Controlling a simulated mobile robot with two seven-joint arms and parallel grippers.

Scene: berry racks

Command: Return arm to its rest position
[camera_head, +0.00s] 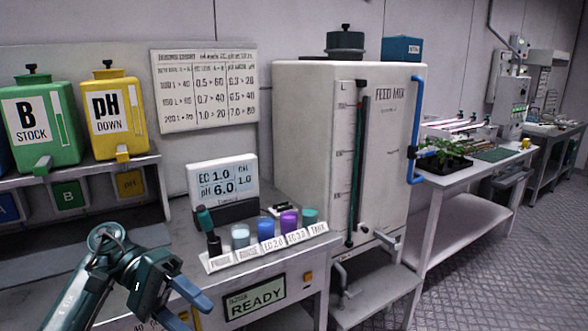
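My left arm comes in from the lower left, in front of the bench. My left gripper (192,316) is at the bottom edge, with its two blue fingers apart and nothing seen between them. The lower finger is partly cut off by the frame. My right arm and gripper are not in view.
Beside the gripper, the bench (240,268) carries a labelled rack (222,262) of several cups, a probe (208,232) and a meter (223,180). A READY display (255,299) is on its front. The feed mix tank (310,130) stands right; stock jugs (43,122) sit on a left shelf.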

